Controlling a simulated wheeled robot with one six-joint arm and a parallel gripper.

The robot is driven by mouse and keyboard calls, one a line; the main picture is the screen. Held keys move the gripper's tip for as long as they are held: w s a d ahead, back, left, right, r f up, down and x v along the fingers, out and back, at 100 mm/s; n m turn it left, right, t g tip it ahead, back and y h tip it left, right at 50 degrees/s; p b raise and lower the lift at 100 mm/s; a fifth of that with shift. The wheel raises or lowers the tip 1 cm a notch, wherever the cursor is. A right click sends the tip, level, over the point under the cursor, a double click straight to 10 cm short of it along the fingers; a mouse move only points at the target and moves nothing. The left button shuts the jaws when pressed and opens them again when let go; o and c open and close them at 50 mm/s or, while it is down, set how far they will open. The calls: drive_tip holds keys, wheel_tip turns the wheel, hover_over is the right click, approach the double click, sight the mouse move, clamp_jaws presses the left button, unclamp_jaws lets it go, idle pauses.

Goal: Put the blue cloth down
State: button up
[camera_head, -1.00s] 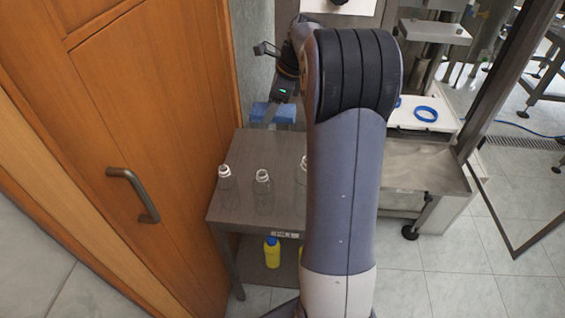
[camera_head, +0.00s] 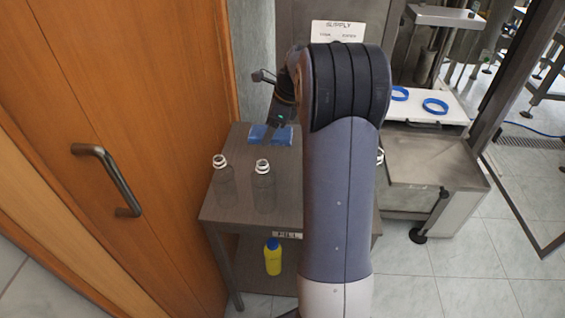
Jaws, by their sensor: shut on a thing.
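The blue cloth (camera_head: 257,133) is at the back left of the steel table (camera_head: 225,208), at or just above its top; I cannot tell if it touches. My gripper (camera_head: 272,132) points down at the cloth and is shut on it, with blue showing on both sides of the jaws. My arm hides much of the table's right part.
Two clear bottles, one at the left (camera_head: 222,180) and one nearer the middle (camera_head: 264,187), stand in front of the cloth. A yellow bottle (camera_head: 272,258) is on the lower shelf. A wooden door (camera_head: 130,110) is close at left. Blue rings (camera_head: 434,106) lie on a white surface at right.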

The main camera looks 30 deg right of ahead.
sight(281, 132)
wheel_tip(281, 132, down, 8)
drive_tip(key=shift+f+b, duration=0.25)
drive_tip(key=shift+b, duration=0.4)
drive_tip(key=shift+f, duration=0.1)
drive_tip(key=o, duration=0.9)
drive_tip(key=shift+o, duration=0.2)
drive_tip(key=p+v, duration=0.2)
drive_tip(key=v, duration=1)
